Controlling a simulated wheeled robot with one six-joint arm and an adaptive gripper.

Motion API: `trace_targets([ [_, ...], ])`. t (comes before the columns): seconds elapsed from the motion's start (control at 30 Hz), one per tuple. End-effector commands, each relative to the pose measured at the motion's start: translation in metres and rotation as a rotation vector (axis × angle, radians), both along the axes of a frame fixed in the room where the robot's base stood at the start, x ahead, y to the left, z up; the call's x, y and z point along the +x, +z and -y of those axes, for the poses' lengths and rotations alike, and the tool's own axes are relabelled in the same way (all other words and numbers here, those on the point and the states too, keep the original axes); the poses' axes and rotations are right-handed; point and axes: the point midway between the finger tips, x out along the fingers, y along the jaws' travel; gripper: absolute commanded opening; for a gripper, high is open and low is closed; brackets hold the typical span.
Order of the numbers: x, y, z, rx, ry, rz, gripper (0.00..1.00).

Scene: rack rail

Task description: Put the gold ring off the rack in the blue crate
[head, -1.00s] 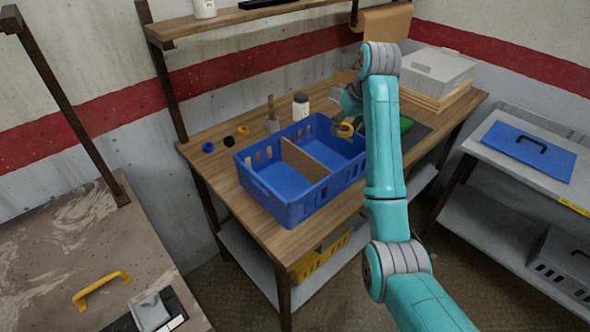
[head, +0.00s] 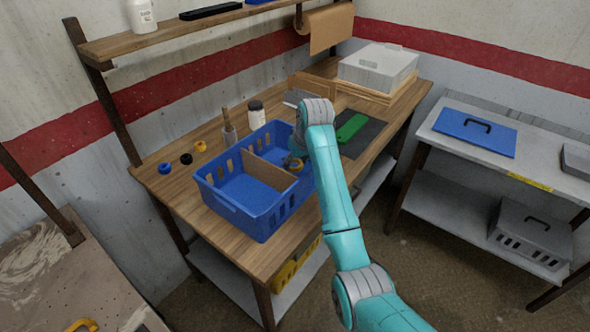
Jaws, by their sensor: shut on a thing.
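The blue crate (head: 229,205) stands on the wooden workbench, with a brown divider (head: 267,169) splitting it into a left and a right compartment. My gripper (head: 296,166) is at the right compartment, low near its far right side, partly hidden by my arm. It is shut on a gold ring (head: 293,163), of which only a small part shows. I cannot tell whether the ring touches the crate floor.
A blue ring (head: 165,168), a black ring (head: 186,159) and a yellow ring (head: 200,146) are on the bench left of the crate. A green block (head: 351,128) lies on a dark mat (head: 366,139) to the right.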

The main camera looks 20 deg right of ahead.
Motion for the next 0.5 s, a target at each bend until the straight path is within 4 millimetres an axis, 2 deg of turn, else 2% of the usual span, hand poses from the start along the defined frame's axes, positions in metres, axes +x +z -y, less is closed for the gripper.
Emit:
trace_targets([
  [0.23, 0.0, -0.031, 0.0, 0.0, 0.0, -0.001, 0.2],
  [0.5, 0.0, -0.032, 0.0, 0.0, 0.0, 0.0, 0.2],
])
